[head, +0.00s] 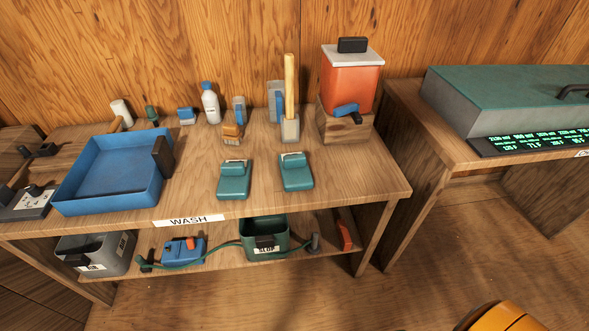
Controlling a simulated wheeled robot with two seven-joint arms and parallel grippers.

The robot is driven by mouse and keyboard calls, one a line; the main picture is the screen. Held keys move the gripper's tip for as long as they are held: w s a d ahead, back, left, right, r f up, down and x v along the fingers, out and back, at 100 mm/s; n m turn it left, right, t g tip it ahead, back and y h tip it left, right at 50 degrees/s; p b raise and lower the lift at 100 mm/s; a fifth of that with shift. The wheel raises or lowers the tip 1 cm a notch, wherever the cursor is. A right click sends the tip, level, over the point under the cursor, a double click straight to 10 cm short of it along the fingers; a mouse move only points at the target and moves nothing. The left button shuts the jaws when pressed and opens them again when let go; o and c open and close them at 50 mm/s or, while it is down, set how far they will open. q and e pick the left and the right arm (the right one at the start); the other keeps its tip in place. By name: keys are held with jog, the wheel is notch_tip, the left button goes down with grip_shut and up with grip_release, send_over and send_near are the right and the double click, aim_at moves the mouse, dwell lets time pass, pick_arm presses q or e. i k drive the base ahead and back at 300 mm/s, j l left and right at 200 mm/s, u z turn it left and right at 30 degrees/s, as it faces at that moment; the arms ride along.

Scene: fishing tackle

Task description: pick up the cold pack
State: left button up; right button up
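I see nothing that I can clearly recognise as the cold pack. Two similar teal objects with pale tops, one on the left (234,183) and one on the right (297,177), lie on the front half of the wash table (345,195). I cannot tell what they are. A large grey box with a closed green lid (510,85) stands on the table at the right, and its inside is hidden. Neither of my grippers is in view.
A blue tray (72,197) is at the table's left. An orange drink cooler (350,88) stands on a wooden block at the back right. A green slop bucket (280,232) and a blue pump-like device (183,251) are on the lower shelf.

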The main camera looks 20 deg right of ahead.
aim_at(296, 172)
jog(key=i+l+z, duration=0.15)
jog(key=z, duration=0.25)
jog(key=i+z, duration=0.3)
jog(key=z, duration=0.15)
